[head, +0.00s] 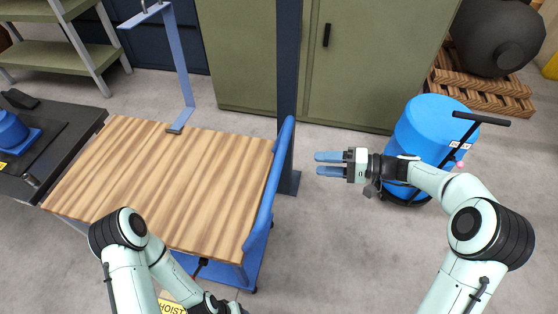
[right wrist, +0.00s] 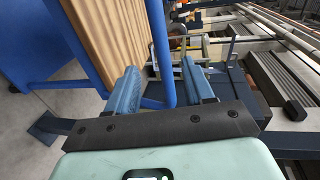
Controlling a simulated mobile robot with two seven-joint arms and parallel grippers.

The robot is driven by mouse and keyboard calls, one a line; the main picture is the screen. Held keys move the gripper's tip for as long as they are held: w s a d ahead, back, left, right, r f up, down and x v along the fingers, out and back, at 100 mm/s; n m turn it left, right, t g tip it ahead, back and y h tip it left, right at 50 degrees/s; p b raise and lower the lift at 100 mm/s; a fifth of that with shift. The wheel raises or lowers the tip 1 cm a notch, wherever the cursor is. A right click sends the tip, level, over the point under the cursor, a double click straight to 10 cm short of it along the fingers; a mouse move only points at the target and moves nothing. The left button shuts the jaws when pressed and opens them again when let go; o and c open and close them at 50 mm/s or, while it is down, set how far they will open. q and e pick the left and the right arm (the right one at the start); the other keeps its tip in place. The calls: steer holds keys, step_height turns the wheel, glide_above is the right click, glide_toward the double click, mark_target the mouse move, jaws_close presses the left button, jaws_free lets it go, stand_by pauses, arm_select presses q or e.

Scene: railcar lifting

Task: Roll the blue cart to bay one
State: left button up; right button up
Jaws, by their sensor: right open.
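The blue cart has a wood-grain top (head: 160,180) and a blue push handle (head: 268,195) along its right end. A blue lower frame shows under the top. My right gripper (head: 330,164) is open and empty, to the right of the handle, with its fingers pointing left toward it and a gap of floor between in the head view. In the right wrist view the handle (right wrist: 161,50) runs upright and lines up between the two open fingers (right wrist: 158,90). My left arm crosses the cart's near side; its gripper is not visible. No bay one marking is readable.
A blue drum (head: 430,130) stands on a wheeled base behind my right forearm. A dark blue post (head: 288,90) rises just beyond the handle. Green cabinets (head: 370,70) line the back. A dark bench (head: 50,150) adjoins the cart's left.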

mark_target(279, 162)
arm_select(q)
steer(key=w+r+p, duration=0.2)
steer(key=shift+r, duration=0.35)
arm_select(e)
steer(key=x, duration=1.3)
steer(key=shift+a, duration=0.15)
arm_select(q)
steer(key=shift+s, duration=0.1)
arm_select(e)
jaws_close()
